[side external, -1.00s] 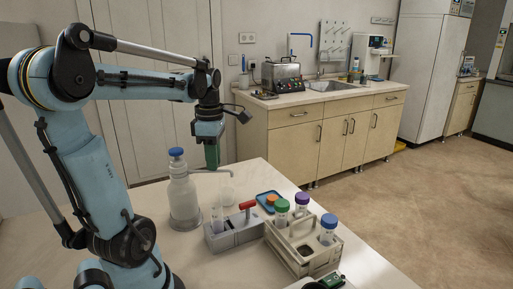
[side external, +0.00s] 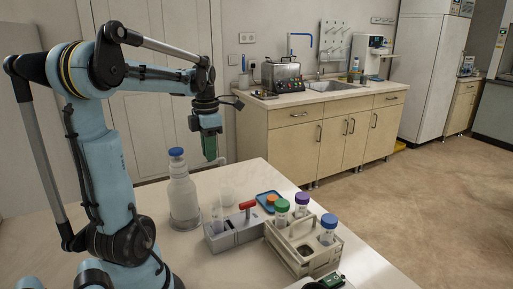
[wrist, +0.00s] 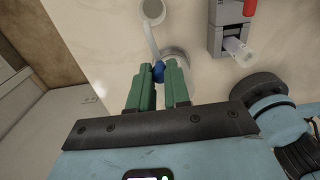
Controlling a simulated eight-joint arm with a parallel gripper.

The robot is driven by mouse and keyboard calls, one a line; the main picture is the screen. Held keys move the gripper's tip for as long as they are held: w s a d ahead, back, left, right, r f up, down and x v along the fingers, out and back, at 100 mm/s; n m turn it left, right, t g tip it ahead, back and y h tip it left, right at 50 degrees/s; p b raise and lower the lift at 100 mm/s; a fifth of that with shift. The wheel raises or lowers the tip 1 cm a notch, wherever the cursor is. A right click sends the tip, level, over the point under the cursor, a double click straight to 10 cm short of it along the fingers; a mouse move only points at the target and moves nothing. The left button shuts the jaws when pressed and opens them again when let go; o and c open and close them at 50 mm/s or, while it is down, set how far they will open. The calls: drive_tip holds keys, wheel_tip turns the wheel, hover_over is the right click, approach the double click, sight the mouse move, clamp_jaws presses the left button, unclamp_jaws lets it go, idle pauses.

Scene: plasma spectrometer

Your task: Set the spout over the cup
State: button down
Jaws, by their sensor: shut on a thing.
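A clear wash bottle (side external: 184,201) with a blue cap (side external: 176,152) stands upright on the table. Its thin pale spout (side external: 222,161) points to the right, partly hidden behind my gripper (side external: 211,158). My gripper is shut on the spout, a little right of the cap. In the wrist view the blue cap (wrist: 158,72) shows between the green fingertips (wrist: 158,68), and the spout (wrist: 151,40) runs up from there towards the cup (wrist: 153,9). The spout's end appears to overlap the cup's near edge there. The cup stands on the table, faint and whitish in the side view (side external: 228,194).
A grey block with a red handle (side external: 247,206) and a clear tube stands in front of the cup. The table's back edge is close behind the cup.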

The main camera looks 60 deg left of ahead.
drive_tip(key=shift+a, duration=0.1)
idle(0.3)
drive_tip(key=c, duration=1.1)
unclamp_jaws()
wheel_tip(320, 180, up, 12)
drive_tip(key=shift+r, duration=0.1)
